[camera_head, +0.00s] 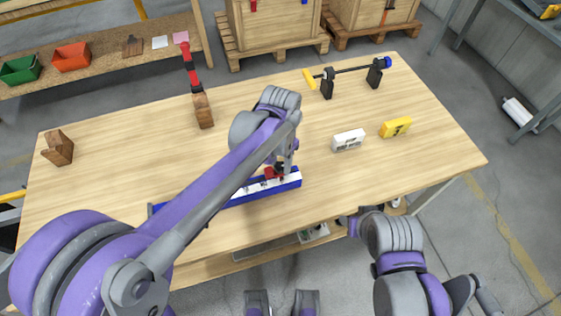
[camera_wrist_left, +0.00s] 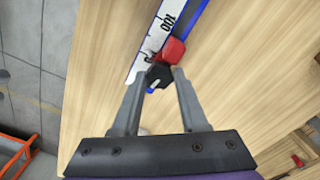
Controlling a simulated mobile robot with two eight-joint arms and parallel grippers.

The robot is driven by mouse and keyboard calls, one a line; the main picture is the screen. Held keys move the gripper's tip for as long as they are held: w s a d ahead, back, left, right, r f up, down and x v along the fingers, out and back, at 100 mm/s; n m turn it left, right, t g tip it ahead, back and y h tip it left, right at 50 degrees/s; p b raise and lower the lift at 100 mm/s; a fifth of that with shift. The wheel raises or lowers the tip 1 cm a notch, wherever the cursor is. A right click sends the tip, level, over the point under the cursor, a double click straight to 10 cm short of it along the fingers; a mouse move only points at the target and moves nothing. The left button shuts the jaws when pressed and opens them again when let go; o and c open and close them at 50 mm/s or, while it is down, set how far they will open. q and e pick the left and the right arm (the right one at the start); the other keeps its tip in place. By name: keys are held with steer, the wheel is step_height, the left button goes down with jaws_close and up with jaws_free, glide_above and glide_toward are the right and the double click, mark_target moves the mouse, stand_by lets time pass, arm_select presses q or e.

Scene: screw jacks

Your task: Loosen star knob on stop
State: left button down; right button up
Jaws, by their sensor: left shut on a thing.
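The red stop (camera_head: 271,174) sits on a blue rail with a white scale (camera_head: 235,195) near the front of the table. In the left wrist view the red stop (camera_wrist_left: 173,49) is beside the scale (camera_wrist_left: 150,40) marked 100. A black star knob (camera_wrist_left: 158,76) is on the stop's near side. My left gripper (camera_wrist_left: 160,80) has its fingertips on either side of the knob and is shut on it. In the head view my left gripper (camera_head: 283,165) reaches down at the stop, and the knob is hidden there. My right arm is at the lower right, its fingers not clearly visible.
A white block (camera_head: 348,140) and a yellow block (camera_head: 396,128) lie to the right. A rod on black stands (camera_head: 350,70) is at the back. The table's middle is clear.

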mark_target(280, 166)
arm_select(q)
steer(key=shift+n, duration=0.5)
steer(key=shift+c, duration=2.1)
jaws_free()
step_height(280, 166, up, 11)
steer(key=shift+p, duration=0.35)
